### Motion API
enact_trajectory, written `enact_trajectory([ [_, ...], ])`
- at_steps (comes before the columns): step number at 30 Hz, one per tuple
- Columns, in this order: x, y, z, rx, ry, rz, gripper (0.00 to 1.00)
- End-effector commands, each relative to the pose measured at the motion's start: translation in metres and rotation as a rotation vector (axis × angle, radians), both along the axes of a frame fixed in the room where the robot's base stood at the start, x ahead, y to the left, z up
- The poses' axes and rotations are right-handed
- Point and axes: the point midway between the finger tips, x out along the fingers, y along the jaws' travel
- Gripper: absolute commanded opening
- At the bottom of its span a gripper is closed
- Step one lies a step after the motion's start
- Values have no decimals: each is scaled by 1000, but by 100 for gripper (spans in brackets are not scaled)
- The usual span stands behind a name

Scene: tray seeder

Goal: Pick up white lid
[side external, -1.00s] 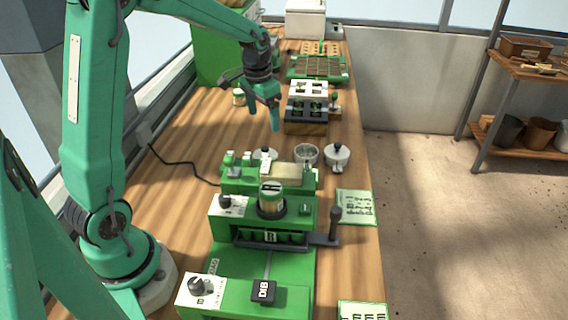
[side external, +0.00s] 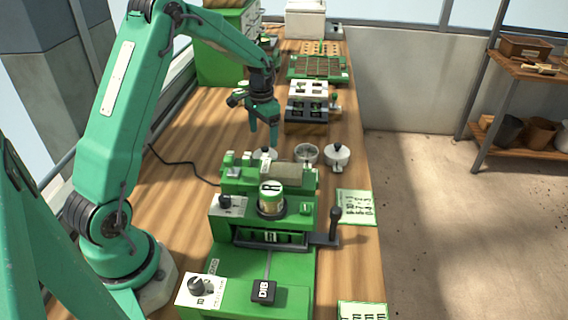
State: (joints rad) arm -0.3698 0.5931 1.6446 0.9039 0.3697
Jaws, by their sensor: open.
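A white lid with a dark knob (side external: 259,157) lies on the wooden bench behind the green machine, which hides its lower part. My gripper (side external: 263,138) points down just above this lid, with its two fingers apart and nothing seen between them. The right finger overlaps the knob in the picture; I cannot tell whether it touches. A second white lidded pot with a dark knob (side external: 337,156) stands further right.
The green machine (side external: 265,255) with its black side lever (side external: 334,225) fills the near bench. Behind my gripper stand a dark block with white holders (side external: 306,112) and a green seed tray (side external: 318,68). Open bench (side external: 200,130) lies to the left.

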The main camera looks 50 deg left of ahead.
Motion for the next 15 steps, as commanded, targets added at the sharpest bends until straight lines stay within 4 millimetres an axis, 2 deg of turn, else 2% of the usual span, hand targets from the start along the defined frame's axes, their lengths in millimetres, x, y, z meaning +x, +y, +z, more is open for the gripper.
enact_trajectory([
  [3, 0, -1, -8, -1, 2, 0, 81],
  [11, 0, -1, -12, 0, 1, 0, 81],
  [15, 0, -2, -23, -1, 3, 0, 81],
])
